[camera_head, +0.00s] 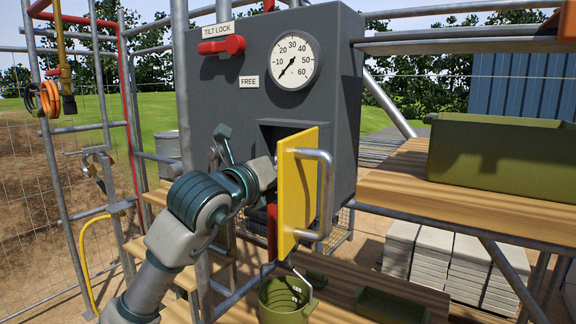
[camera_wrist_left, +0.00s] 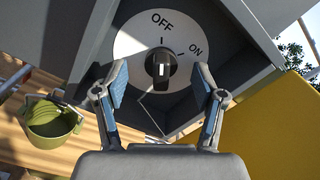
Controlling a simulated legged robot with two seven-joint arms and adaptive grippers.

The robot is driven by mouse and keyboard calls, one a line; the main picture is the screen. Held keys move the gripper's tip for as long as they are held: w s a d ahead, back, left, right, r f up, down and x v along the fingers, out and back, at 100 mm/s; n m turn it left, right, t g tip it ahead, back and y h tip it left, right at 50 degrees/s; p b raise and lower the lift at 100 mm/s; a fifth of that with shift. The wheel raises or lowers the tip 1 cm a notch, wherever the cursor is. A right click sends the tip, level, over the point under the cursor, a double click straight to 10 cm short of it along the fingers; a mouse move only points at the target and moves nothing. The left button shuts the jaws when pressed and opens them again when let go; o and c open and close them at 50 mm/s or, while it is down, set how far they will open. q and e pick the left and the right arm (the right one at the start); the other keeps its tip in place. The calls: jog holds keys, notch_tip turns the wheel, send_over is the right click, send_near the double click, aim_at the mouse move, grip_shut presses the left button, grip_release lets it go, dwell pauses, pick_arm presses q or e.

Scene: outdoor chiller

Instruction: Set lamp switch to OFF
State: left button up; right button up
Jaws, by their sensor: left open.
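The lamp switch is a black knob (camera_wrist_left: 160,68) on a round white dial (camera_wrist_left: 135,42) marked OFF and ON. Its white mark looks roughly upright, in line with the OFF tick, though the exact angle is hard to judge. My left gripper (camera_wrist_left: 161,82) is open, with one blue-padded finger on each side of the knob and visible gaps between. In the head view my left arm reaches to the recess of the grey box (camera_head: 350,100), beside the open yellow door (camera_head: 298,195); the fingertips and knob are hidden there. My right gripper is not in view.
The yellow door has a grey handle (camera_head: 325,190) and stands close right of my wrist. A gauge (camera_head: 294,60) and red lever (camera_head: 222,46) are above. A green bucket (camera_head: 286,300) is below; a green bin (camera_head: 500,155) stands on the right shelf.

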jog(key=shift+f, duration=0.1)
pick_arm(q)
jog(key=b+v, duration=0.4)
jog(key=v, duration=0.3)
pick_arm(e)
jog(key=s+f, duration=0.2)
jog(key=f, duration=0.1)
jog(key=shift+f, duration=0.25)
